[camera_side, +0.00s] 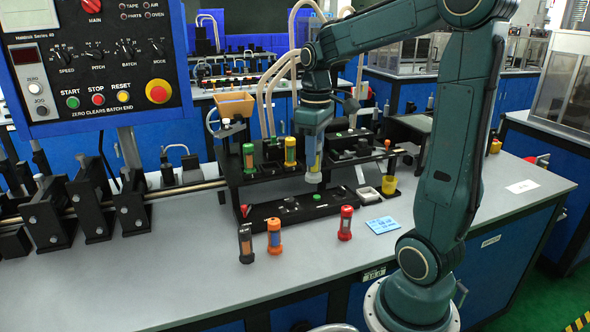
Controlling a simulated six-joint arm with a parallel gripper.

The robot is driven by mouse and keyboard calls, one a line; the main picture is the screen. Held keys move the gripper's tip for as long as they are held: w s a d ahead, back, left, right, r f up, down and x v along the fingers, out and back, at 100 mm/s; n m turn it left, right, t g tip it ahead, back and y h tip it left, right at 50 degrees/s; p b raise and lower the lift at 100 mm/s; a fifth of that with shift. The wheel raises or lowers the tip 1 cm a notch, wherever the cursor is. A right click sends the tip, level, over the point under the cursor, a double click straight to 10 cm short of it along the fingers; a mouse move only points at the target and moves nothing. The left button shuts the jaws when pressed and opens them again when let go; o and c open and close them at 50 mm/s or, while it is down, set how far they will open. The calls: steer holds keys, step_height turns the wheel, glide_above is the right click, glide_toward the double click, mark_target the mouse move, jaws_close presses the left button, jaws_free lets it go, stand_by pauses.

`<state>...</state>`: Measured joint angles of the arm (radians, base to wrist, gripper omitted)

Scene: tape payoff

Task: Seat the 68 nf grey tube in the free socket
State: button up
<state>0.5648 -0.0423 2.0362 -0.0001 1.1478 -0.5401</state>
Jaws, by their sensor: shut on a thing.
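My gripper (313,143) points straight down over the black stand in the middle of the bench. It is shut on an upright grey-blue tube (314,177), whose lower end shows below the fingers. The tube's value marking cannot be read. Below it is the low black tray (265,216), and the tube appears above its right part; the gap cannot be judged. A green tube (248,160) and a yellow tube (290,152) stand upright in the stand's raised shelf. Which socket is free cannot be made out clearly.
A dark grey tube (245,244), an orange tube (274,237) and a red tube (345,223) stand on the bench in front. A blue card (382,225) lies right of them. A yellow cup (389,187) is at right. The front bench is mostly clear.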

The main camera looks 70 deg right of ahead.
steer(key=shift+w, duration=0.1)
steer(key=w+d+f, duration=0.1)
steer(key=w+d, duration=1.4)
steer(key=w, duration=0.4)
steer(key=shift+f, duration=0.4)
steer(key=shift+w+f, duration=0.1)
steer(key=shift+f, duration=0.05)
steer(key=shift+f, duration=2.75)
steer(key=shift+f, duration=0.6)
steer(key=o, duration=0.8)
steer(key=shift+c, duration=0.2)
